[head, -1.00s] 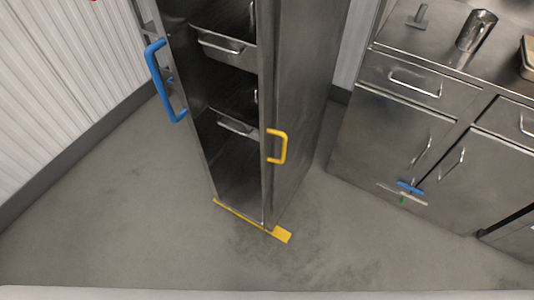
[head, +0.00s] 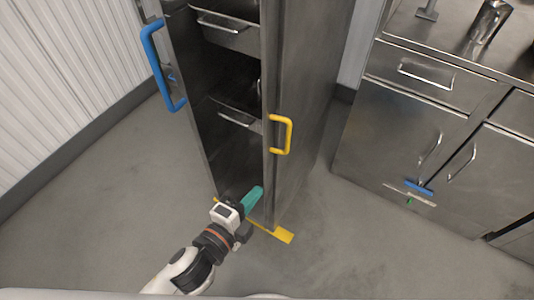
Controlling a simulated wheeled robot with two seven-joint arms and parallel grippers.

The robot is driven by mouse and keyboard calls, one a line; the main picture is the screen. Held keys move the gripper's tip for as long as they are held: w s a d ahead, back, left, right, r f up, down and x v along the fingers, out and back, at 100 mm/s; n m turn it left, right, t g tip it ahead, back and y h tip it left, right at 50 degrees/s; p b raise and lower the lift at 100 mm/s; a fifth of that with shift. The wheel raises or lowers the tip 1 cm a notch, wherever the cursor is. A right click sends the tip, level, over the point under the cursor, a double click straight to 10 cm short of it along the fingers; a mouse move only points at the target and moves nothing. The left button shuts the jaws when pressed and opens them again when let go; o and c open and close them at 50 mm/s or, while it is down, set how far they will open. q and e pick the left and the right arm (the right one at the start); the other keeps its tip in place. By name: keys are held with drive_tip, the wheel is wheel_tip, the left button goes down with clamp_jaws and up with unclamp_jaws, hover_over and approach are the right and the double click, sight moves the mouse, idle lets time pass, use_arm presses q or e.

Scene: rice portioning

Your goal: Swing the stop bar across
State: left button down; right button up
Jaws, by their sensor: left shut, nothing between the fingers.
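A tall steel rack cabinet (head: 310,110) stands open-fronted at the centre. A blue handle-shaped bar (head: 158,68) is on its left front post, and a yellow one (head: 288,135) is on its right front post. I cannot tell for sure which part is the stop bar. A yellow strip (head: 284,236) runs along the foot of the cabinet, partly hidden by my arm. My left gripper (head: 258,191), with teal fingers, is shut and empty in front of the low part of the opening, below the yellow handle. I cannot tell whether it touches the cabinet. My right gripper is out of view.
Steel pans (head: 228,30) sit in the rack's upper slots. A steel counter with drawers and doors (head: 395,130) stands at the right, with a blue-handled tool (head: 419,187) by its front. A ribbed white wall (head: 70,70) is at the left. Grey floor is clear between.

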use_arm(q)
drive_tip(key=m+t+h, duration=0.1)
drive_tip(key=m+h, duration=0.1)
approach(264, 151)
drive_tip(key=s+d+r, duration=0.3)
drive_tip(key=s+d, duration=0.1)
drive_tip(key=d, duration=0.1)
drive_tip(key=shift+w+a+r, duration=0.15)
drive_tip(key=shift+r, duration=0.1)
drive_tip(key=x, duration=1)
drive_tip(key=a, duration=0.2)
drive_tip(key=w+a+p, duration=0.1)
drive_tip(key=a, duration=0.1)
drive_tip(key=shift+f, duration=0.1)
drive_tip(key=shift+w+a+m+g+h+p, duration=0.1)
drive_tip(key=shift+a+m+g+h+p, duration=0.2)
drive_tip(key=shift+m+p, duration=0.15)
